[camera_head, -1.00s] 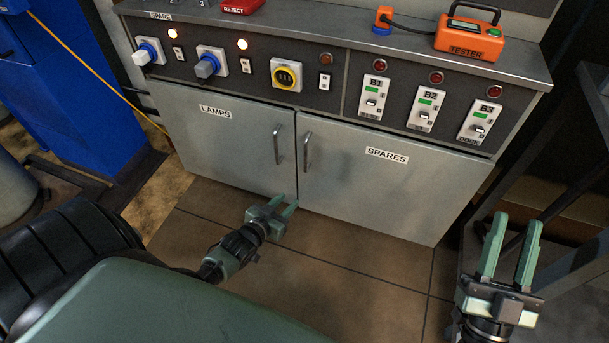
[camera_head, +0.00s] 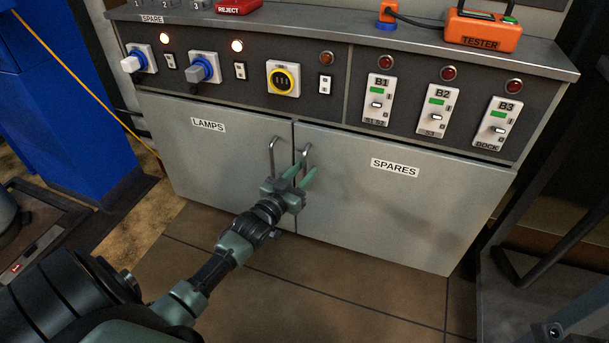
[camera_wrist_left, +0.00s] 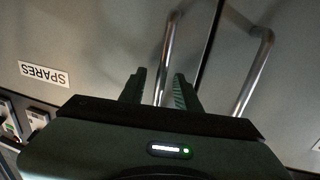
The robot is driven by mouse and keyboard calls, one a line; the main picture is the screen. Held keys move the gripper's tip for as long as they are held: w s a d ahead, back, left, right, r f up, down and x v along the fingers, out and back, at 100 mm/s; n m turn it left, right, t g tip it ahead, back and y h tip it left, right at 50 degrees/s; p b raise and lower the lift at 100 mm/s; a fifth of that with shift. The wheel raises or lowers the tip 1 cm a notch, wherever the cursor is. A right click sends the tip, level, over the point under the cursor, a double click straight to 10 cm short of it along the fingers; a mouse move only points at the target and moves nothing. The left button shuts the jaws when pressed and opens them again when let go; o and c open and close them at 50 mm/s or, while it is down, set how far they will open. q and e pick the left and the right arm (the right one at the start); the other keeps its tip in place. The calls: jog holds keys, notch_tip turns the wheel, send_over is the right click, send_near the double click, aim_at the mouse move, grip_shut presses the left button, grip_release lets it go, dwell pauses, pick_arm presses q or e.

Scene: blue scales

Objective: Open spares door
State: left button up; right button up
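The SPARES door (camera_head: 400,205) is the right-hand grey cabinet door, and it is shut. It also shows in the left wrist view (camera_wrist_left: 90,35). Its metal bar handle (camera_head: 307,153) is upright near the door's left edge, its lower part hidden by my left gripper (camera_head: 306,176). That gripper is open in front of the handle. In the left wrist view the SPARES handle (camera_wrist_left: 167,55) runs down into the gap between my left fingertips (camera_wrist_left: 159,85). I cannot tell whether it touches them. My right gripper is out of view.
The shut LAMPS door (camera_head: 215,155) is to the left, its similar handle (camera_head: 272,155) close beside the SPARES handle. Above are knobs, lamps and breakers (camera_head: 437,110). An orange tester (camera_head: 482,30) stands on top. The floor (camera_head: 330,275) before the doors is clear.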

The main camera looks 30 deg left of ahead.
pick_arm(q)
jog(key=shift+w, duration=0.25)
grip_shut()
dwell(1.4)
